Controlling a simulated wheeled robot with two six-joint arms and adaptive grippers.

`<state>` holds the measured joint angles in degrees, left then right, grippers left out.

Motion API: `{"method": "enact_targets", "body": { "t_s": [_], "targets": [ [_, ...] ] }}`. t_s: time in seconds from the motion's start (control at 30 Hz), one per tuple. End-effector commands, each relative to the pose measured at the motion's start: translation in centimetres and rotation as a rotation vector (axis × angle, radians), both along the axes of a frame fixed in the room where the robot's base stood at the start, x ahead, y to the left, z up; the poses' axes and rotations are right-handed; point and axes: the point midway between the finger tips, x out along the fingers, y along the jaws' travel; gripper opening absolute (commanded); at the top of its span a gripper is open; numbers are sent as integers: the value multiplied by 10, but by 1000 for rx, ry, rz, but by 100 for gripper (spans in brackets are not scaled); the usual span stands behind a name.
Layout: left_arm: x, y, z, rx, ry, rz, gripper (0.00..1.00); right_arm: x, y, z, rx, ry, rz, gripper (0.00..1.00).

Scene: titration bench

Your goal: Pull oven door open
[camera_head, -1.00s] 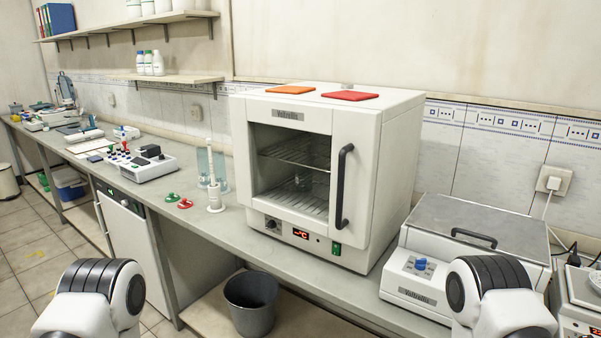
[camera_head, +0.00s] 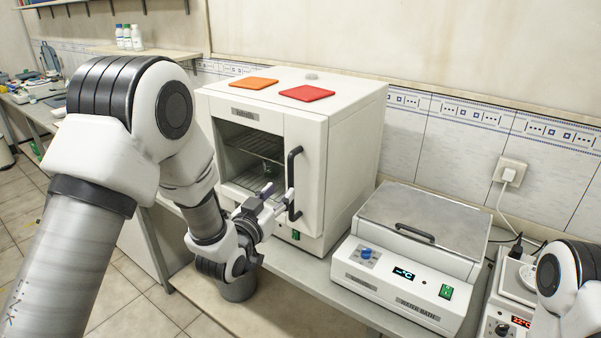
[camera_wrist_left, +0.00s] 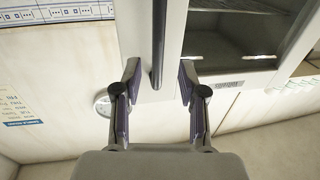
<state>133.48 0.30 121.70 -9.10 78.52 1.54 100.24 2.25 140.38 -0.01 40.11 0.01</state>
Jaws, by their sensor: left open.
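The white oven (camera_head: 345,165) stands on the bench with its door (camera_head: 304,150) closed. The dark vertical handle (camera_head: 291,170) is on the right side of the oven's front; a wire rack shows through the window. My left gripper (camera_head: 277,197) is open at the lower part of the handle. In the left wrist view, the handle (camera_wrist_left: 158,45) lies between the two spread fingers of my left gripper (camera_wrist_left: 158,84), with no clear contact on either side. My right gripper is out of view; only part of my right arm shows at the right edge.
An orange pad (camera_head: 253,84) and a red pad (camera_head: 306,93) lie on the oven. A water bath (camera_head: 408,262) stands close to its right, and another instrument (camera_head: 508,310) farther right. The floor at left is clear.

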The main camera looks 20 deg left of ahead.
Motion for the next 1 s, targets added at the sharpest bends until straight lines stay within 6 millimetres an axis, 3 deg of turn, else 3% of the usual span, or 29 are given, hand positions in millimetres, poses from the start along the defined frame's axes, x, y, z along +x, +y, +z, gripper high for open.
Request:
{"method": "enact_targets", "body": {
  "t_s": [0.3,0.6,0.63,0.73,1.0],
  "targets": [
    [56,-9,1,0,2,0,41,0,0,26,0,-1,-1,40],
    [63,-10,-2,-1,3,0,41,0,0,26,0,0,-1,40],
    [63,-10,-2,-1,3,0,34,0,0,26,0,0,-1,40],
    [63,-10,-2,-1,3,0,0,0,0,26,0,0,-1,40],
    [63,-10,-2,-1,3,-2,0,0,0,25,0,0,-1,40]
  ]
}}
